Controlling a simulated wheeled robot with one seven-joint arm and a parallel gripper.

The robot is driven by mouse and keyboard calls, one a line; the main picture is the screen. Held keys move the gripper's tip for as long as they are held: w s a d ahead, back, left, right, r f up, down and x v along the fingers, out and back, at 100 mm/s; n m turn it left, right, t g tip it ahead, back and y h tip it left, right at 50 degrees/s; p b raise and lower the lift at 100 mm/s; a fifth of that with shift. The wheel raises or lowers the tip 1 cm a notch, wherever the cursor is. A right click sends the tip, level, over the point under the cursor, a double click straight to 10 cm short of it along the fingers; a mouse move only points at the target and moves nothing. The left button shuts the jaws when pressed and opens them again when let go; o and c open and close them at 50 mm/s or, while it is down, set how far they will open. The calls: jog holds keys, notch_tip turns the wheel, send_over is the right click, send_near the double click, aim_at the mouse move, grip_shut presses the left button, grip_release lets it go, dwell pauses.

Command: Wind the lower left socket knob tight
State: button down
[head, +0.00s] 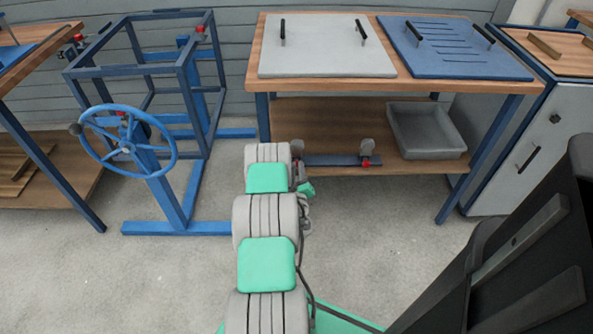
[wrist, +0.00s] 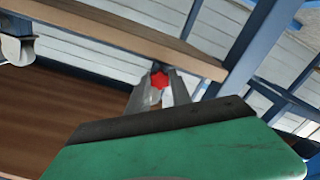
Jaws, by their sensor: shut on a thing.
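In the wrist view a small red knob (wrist: 159,80) sits between the two grey fingers of my gripper (wrist: 160,92), which is shut on it. The knob is just beyond the green and black wrist housing, near a wooden shelf edge. Which socket it belongs to is not clear from this view. In the head view my arm reaches to the left end of a blue bar (head: 335,160) at the lower shelf and hides my fingertips and the held knob. A grey-topped fitting with a red part (head: 367,150) stands at the bar's right end.
A wooden workbench (head: 325,86) with grey and blue panels is above the lower shelf. A grey tray (head: 427,130) lies on the shelf at right. A blue frame (head: 190,90) with a handwheel (head: 127,142) stands at left. Bare floor lies between.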

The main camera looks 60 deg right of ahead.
dwell(0.4)
jog(key=c, duration=1.1)
grip_release()
jog(key=shift+c, duration=0.2)
